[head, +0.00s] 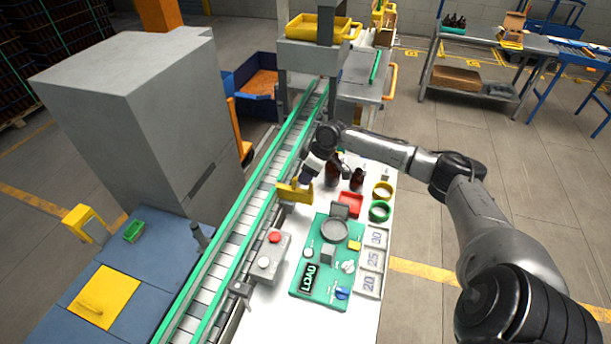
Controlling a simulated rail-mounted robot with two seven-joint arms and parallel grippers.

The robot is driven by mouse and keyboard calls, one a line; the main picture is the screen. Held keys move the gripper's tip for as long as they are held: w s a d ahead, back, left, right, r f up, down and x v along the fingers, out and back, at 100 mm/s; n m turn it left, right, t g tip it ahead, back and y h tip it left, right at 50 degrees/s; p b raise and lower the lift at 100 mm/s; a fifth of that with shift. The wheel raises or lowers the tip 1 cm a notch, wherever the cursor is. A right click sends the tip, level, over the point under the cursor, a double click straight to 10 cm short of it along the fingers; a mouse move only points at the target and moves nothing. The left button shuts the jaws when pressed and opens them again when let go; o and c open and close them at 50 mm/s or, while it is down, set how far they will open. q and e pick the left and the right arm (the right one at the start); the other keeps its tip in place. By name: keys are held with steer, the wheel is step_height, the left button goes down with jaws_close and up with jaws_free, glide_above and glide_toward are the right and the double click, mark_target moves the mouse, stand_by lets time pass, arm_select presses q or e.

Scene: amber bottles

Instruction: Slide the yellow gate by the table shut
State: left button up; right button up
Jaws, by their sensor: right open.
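The yellow gate (293,193) stands at the right rail of the roller conveyor (232,245), by the left edge of the white table (263,305). Its plate spans the strip between rail and table. My right gripper (307,178) comes in from the right, over the table, and is open just above and behind the gate's right end. I cannot tell whether its fingers touch the gate. My left gripper is not in view.
Dark amber bottles (356,179) stand close to the right of my gripper. A green panel (319,285), a grey button box (268,255), a red tray (349,203) and yellow and green rings (380,211) occupy the table. A tall grey cabinet (125,120) stands left of the conveyor.

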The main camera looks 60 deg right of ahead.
steer(key=shift+w+a+f, duration=0.15)
steer(key=shift+w+f, duration=0.1)
steer(key=shift+f, duration=0.25)
jaws_close()
stand_by(0.3)
